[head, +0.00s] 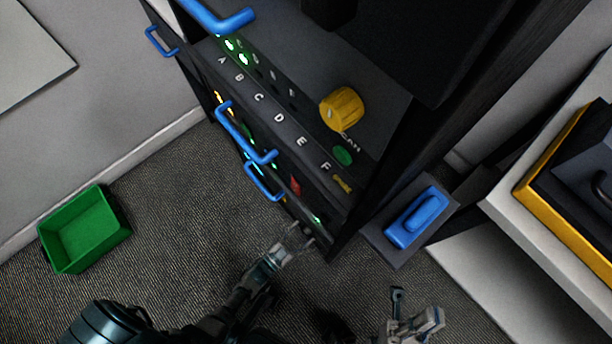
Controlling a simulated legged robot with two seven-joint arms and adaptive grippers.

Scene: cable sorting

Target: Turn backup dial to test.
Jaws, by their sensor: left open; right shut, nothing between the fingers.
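A yellow ribbed dial (342,109) sits on the face of the dark rack (385,125) in the upper middle of the tilted head view. Lettering by it reads partly "CAN"; I see no legible "backup" or "test" label, and cannot tell which setting the dial points to. My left gripper (298,241) is open and empty, near the rack's lower corner and well below the dial. My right gripper (416,312) is shut and empty at the bottom, below the blue handle and apart from the rack.
Blue handles (262,183) stick out from the rack, beside a row lettered A to F. A blue handle on a grey plate (418,217) stands right of the rack. A green bin (84,229) lies on the carpet at left. A yellow-edged case (560,165) is at far right.

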